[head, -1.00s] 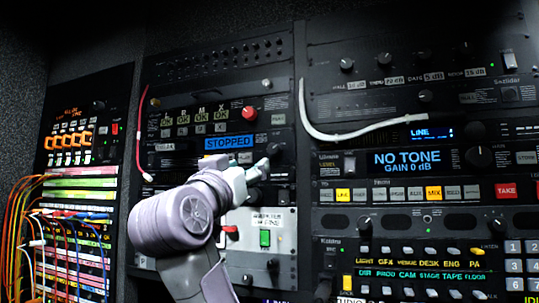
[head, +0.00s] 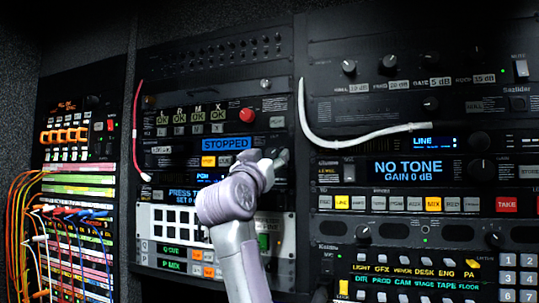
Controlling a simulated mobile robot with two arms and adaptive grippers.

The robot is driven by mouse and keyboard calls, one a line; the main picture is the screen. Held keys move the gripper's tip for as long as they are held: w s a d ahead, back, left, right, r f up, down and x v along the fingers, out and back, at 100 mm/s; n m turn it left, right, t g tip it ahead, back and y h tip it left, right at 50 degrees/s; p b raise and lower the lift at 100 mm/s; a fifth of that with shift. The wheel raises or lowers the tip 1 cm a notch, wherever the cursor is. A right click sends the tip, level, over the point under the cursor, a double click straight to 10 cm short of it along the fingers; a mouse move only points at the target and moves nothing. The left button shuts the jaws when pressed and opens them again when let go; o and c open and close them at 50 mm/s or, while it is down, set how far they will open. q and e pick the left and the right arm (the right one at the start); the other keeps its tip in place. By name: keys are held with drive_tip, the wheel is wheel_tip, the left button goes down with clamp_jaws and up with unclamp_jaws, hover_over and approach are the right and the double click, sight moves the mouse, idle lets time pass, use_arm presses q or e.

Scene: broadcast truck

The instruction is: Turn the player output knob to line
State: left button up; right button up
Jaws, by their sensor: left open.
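My left gripper (head: 272,163) is open at the right side of the rack unit whose blue display reads STOPPED (head: 227,143). Its fingertips are at a small grey knob (head: 281,155) beside that display. The gripper covers part of the knob, so I cannot tell its setting or whether the fingers touch it. My arm hides part of the panels below. My right gripper is not in view.
To the right, a rack holds a NO TONE display (head: 413,169), a LINE display (head: 424,142) and rows of lit buttons. A white cable (head: 350,135) hangs there. A patch bay (head: 75,190) with coloured cables stands at left.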

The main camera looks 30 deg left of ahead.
use_arm(q)
clamp_jaws()
drive_tip(key=n+y, duration=0.2)
drive_tip(key=n, duration=0.1)
drive_tip(key=shift+d+b, duration=0.1)
drive_tip(key=shift+b, duration=0.25)
drive_tip(key=shift+r, duration=0.1)
unclamp_jaws()
